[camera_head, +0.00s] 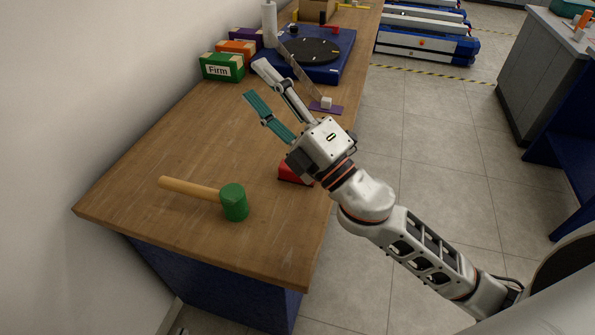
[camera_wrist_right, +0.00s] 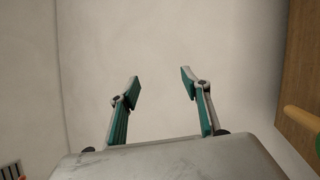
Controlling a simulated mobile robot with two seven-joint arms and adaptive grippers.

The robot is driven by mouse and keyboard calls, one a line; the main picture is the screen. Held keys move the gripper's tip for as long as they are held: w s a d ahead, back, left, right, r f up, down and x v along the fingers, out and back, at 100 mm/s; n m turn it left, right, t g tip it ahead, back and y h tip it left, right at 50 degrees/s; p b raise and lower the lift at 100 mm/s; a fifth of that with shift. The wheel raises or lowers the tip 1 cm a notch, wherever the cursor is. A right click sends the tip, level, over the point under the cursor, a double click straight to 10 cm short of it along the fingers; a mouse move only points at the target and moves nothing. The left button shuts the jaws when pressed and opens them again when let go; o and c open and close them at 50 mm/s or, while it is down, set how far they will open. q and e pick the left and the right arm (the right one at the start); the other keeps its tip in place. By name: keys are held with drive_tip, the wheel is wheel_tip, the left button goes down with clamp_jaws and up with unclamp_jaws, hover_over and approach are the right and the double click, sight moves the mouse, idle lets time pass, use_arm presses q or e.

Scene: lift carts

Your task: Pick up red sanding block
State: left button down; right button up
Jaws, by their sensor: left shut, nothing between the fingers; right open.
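The red sanding block (camera_head: 290,173) lies on the wooden bench near its right edge in the head view. My right gripper's body and wrist hang over it and hide part of it. My right gripper (camera_head: 256,79) is open and empty, its fingers pointing up-left in the head view, past the block, not around it. In the right wrist view its two teal-padded fingers (camera_wrist_right: 160,84) stand apart with only pale wall between them. The block does not show in that view. My left gripper is not in view.
A green-headed mallet (camera_head: 234,203) lies at the near end of the bench (camera_head: 170,145). Green (camera_head: 222,67) and orange (camera_head: 236,48) boxes stand by the wall. A blue turntable unit (camera_head: 325,72) and a purple pad (camera_head: 331,109) lie beyond. The bench's left middle is clear.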

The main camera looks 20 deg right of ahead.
drive_tip(key=s+a+r+n+g+y, duration=0.2)
drive_tip(key=s+a+n+g+y, duration=0.3)
drive_tip(key=a+n+g+y, duration=0.6)
drive_tip(key=n+g+h, duration=0.7)
drive_tip(key=n+h, duration=0.5)
drive_tip(key=h, duration=0.7)
approach(285, 174)
drive_tip(key=shift+w+d+f, duration=0.1)
drive_tip(key=shift+d+f, duration=0.2)
drive_tip(key=shift+d, duration=0.25)
drive_tip(key=shift+w+d+f, duration=0.1)
drive_tip(key=shift+d+f, duration=0.2)
drive_tip(key=shift+d, duration=0.2)
drive_tip(key=shift+w+d+f+h, duration=0.1)
drive_tip(key=shift+d+f+h, duration=0.1)
drive_tip(key=shift+d+h, duration=0.1)
drive_tip(key=x, duration=0.7)
drive_tip(key=shift+w+a, duration=0.1)
drive_tip(key=shift+a, duration=0.35)
drive_tip(key=c, duration=1.2)
